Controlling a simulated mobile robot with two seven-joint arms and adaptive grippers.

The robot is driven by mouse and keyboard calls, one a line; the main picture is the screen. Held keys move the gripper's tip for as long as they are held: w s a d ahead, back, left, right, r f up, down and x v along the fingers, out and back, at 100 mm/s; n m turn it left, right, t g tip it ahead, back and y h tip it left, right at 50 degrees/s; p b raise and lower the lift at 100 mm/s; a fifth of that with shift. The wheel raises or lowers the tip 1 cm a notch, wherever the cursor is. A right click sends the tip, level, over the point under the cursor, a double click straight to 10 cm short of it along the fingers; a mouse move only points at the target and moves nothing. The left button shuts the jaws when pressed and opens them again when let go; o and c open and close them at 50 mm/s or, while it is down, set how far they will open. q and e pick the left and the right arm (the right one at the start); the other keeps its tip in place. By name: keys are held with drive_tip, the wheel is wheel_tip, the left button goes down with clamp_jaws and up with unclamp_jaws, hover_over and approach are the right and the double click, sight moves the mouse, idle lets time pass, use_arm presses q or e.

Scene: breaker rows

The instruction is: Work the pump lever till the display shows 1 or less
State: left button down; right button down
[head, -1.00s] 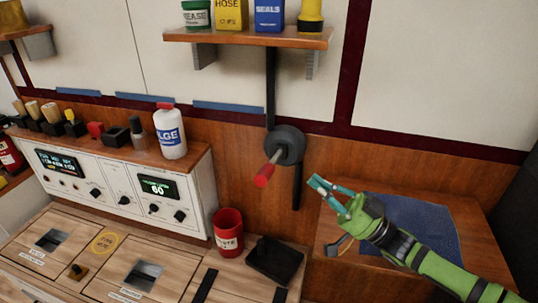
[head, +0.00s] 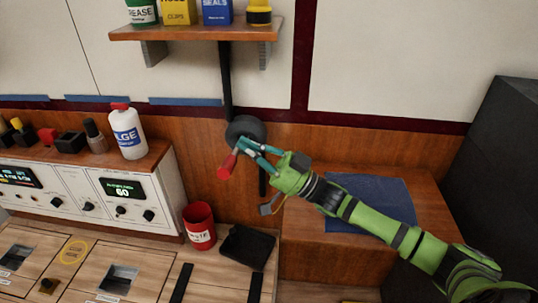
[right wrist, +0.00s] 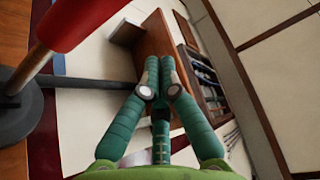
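The pump lever (head: 228,163) has a red grip on a short shaft, reaching down and left from a round dark hub (head: 246,130) on the wall. The display (head: 122,189) on the white panel shows 60. My right gripper (head: 241,148) is in front of the hub, close to the right of the lever. In the right wrist view the lever's red grip (right wrist: 80,22) is at the upper left, outside the fingers. The fingertips (right wrist: 158,75) come together there with nothing between them. I cannot tell whether a finger touches the lever. My left gripper is out of view.
A shelf (head: 195,32) with containers hangs above the lever. A white bottle (head: 127,132) stands on the panel's top, left of the lever. A red cup (head: 200,226) and a black tray (head: 247,247) stand below. A blue mat (head: 370,200) lies at right.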

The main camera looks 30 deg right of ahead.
sight(230, 167)
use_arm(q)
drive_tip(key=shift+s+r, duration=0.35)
use_arm(e)
drive_tip(key=shift+w+a+f, duration=0.1)
drive_tip(key=shift+a+f, duration=0.4)
drive_tip(key=shift+f, duration=0.35)
drive_tip(key=shift+w+a+f, duration=0.1)
drive_tip(key=shift+a+f, duration=0.4)
drive_tip(key=shift+f, duration=0.3)
